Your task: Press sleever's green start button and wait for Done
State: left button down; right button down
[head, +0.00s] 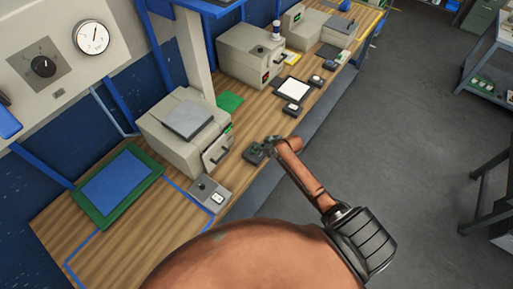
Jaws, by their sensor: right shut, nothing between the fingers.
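A grey box-shaped machine (160,133) with a tilted flat plate on top and a handled front door stands on the wooden bench; I cannot tell from any label whether it is the sleever. A small dark control box (252,155) with greenish spots sits on the bench just right of it. My right gripper (271,146) is shut and empty at this box, its tips over or against the box's right side; I cannot tell whether they touch a button. The fingertips partly hide the box. No Done message is readable. My left gripper is out of view.
Further back are a white-topped tray (293,90), small dark boxes and another grey machine (248,58). The grey floor (400,120) at right is open.

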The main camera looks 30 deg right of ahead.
jog(key=shift+f, duration=0.25)
jog(key=shift+s+f+b, duration=0.1)
jog(key=shift+f+b, duration=0.45)
jog(key=shift+f, duration=0.35)
jog(key=shift+s+f, duration=0.15)
jog(key=shift+f, duration=0.05)
jog(key=shift+a, duration=0.1)
jog(key=r+p, duration=0.4)
jog(key=shift+w+r, duration=0.2)
jog(key=shift+r, duration=0.15)
jog(key=b+v, duration=0.1)
jog(key=v, duration=0.9)
jog(key=shift+w+r, duration=0.2)
jog(key=shift+f, duration=0.1)
